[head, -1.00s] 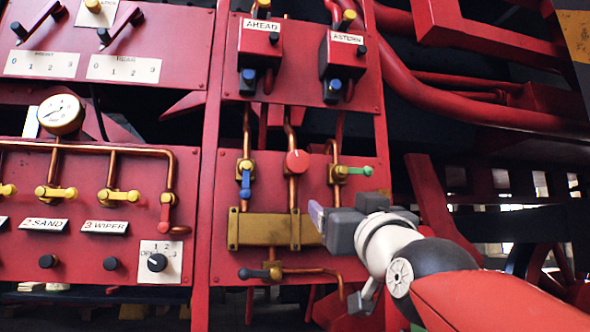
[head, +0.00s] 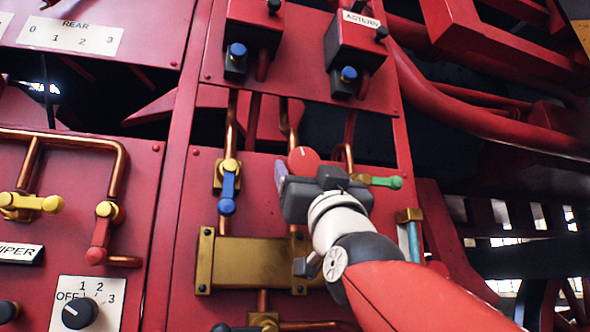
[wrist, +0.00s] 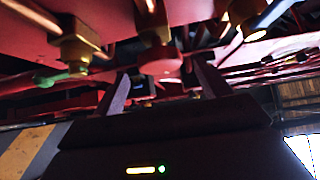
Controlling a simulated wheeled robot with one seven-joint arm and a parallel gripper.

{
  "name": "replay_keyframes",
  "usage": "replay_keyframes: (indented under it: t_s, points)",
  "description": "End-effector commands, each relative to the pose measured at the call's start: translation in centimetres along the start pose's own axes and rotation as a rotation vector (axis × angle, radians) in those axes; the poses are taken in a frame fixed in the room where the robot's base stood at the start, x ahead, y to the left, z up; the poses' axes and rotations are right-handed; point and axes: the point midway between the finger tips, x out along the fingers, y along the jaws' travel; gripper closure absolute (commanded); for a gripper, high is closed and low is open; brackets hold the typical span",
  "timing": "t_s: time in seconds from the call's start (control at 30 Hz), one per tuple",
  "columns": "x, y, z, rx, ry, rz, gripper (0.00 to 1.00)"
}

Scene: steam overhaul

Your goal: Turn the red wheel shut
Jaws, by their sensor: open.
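The red wheel (head: 303,159) is a small round red disc on a copper pipe on the red panel (head: 270,175). In the head view my gripper (head: 284,178) is just below it and covers its lower edge. In the wrist view the red wheel (wrist: 160,63) appears beyond and between the two dark fingers of my gripper (wrist: 162,85), which stand apart and hold nothing. I see no contact between the fingers and the wheel. The wheel's lower side and one finger are hidden in the head view.
A green-handled valve (head: 384,182) is close right of my gripper. A blue-handled valve (head: 228,188) is to the left. A brass block (head: 245,262) sits below. The ASTERN box (head: 355,45) juts out above.

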Motion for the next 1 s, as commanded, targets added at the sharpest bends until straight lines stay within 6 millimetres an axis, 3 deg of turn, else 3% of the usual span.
replay_keyframes:
  t_s: [0.2,0.4,0.8,1.0]
  points:
    - [3.8,-0.1,-0.1,0.001,-0.002,-0.001,0.24]
    - [6.4,-0.1,-0.1,-0.001,-0.003,-0.001,0.24]
    - [7.1,-0.1,0.1,0.000,-0.002,-0.001,0.24]
    - [7.1,-0.1,0.1,0.000,-0.002,-0.001,0.50]
